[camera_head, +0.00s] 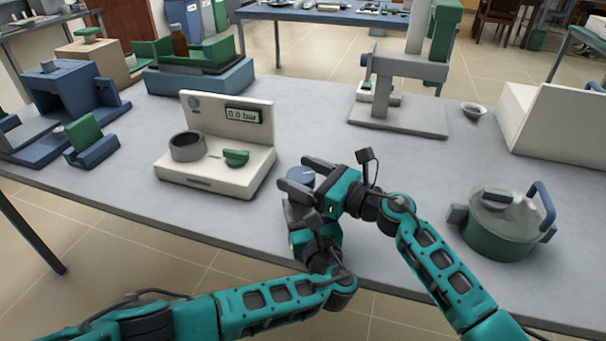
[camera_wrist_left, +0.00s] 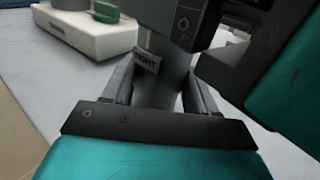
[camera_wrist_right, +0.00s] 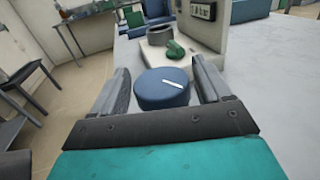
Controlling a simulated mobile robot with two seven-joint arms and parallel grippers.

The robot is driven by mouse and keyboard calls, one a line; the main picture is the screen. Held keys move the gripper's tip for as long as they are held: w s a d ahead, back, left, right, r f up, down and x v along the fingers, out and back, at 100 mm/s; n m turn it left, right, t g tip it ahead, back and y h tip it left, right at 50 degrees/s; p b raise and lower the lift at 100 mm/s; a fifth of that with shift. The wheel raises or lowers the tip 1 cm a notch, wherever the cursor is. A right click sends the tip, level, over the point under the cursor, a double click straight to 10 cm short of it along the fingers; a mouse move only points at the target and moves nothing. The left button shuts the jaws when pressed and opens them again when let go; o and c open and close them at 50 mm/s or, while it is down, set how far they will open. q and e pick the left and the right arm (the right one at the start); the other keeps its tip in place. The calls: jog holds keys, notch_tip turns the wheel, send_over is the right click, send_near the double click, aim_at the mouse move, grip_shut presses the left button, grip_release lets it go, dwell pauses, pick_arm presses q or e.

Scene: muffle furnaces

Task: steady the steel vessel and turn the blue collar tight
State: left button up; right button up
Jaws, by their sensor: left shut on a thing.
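The blue collar (camera_head: 300,175) is a round cap with a white mark on top. It sits between the fingers of my right gripper (camera_head: 305,176), which is open with a gap on each side in the right wrist view, where the collar (camera_wrist_right: 162,90) shows whole. In the head view the arms mostly hide the vessel and the left fingers.
A white pressure station (camera_head: 225,185) reading "0.0 bar", with a grey ring and green knob, stands just left. A green lidded pot (camera_head: 500,232) stands right, near the front edge. A press (camera_head: 400,115) stands behind. The grey table (camera_head: 310,120) is clear between them.

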jog(key=c, duration=0.7)
jog(key=shift+f+m+t+h, duration=0.15)
jog(key=shift+m+t+h, duration=0.5)
jog(key=shift+t+h, duration=0.1)
jog(key=shift+f+m+t+h, duration=0.15)
jog(key=shift+m+t+h, duration=0.5)
jog(key=shift+t, duration=0.1)
jog(key=shift+c, duration=0.2)
jog(key=shift+d, duration=0.1)
jog(key=shift+r+m+t+h, duration=0.1)
jog(key=shift+m+t+h, duration=0.2)
jog(key=shift+t, duration=0.1)
jog(key=o, duration=1)
jog(key=shift+r, duration=0.1)
jog(key=shift+r, duration=0.1)
